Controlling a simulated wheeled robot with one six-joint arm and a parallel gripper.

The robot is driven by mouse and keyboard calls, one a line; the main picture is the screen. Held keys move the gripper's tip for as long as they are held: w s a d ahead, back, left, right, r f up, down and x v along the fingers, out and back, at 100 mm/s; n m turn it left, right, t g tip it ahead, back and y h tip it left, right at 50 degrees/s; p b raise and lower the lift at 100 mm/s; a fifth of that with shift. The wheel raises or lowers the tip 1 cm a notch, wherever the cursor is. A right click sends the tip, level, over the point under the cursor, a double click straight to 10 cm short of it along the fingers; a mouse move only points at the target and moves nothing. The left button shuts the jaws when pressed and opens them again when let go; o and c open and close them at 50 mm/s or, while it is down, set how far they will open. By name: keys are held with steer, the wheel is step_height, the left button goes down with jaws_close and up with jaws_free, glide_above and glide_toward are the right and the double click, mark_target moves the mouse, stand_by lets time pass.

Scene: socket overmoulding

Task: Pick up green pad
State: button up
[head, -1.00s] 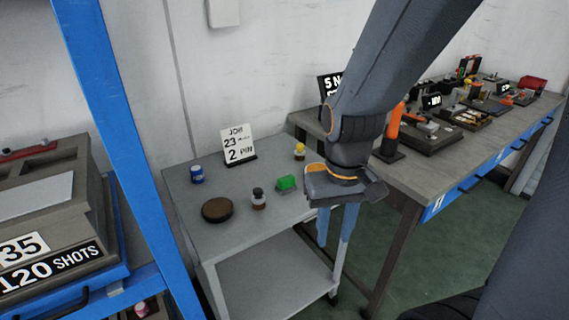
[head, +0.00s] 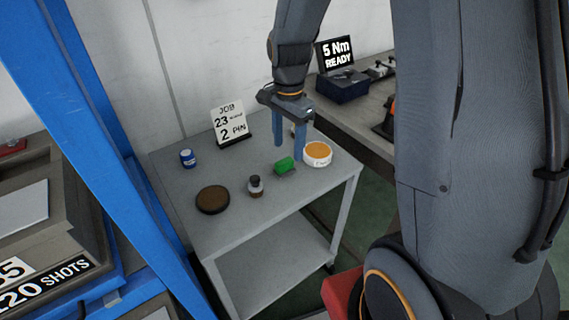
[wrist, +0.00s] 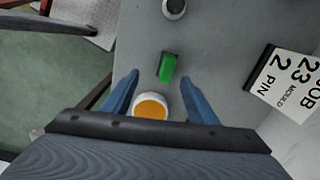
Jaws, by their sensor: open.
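The green pad (head: 284,165) is a small green block on the grey cart top (head: 235,207), with what looks like a grey strip under it. My gripper (head: 288,152) is open and points down, with its blue fingers just behind the pad in the head view. In the wrist view the pad (wrist: 168,67) lies just ahead of the open fingertips (wrist: 159,77), apart from both. Nothing is held. The gap between fingertips and cart top is hard to judge.
A white tub with an orange top (head: 317,153) stands close to the pad and shows between the fingers in the wrist view. A dark-capped bottle (head: 255,187), brown disc (head: 212,199), blue jar (head: 187,158) and job sign (head: 230,123) are also on the cart. The cart's front is clear.

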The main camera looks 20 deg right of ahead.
mark_target(284, 161)
steer(key=shift+w+f+m, duration=0.15)
steer(key=shift+w+m, duration=0.25)
steer(key=shift+w, duration=0.1)
steer(key=shift+w+f, duration=0.15)
steer(key=shift+f, duration=0.1)
steer(key=shift+a+f+p, duration=0.15)
steer(key=shift+f+p, duration=0.3)
steer(key=shift+f, duration=1.4)
steer(key=shift+a+f+p, duration=0.15)
steer(key=shift+f+p, duration=0.25)
steer(key=shift+f, duration=1.45)
steer(key=shift+c, duration=0.4)
steer(key=c, duration=1.1)
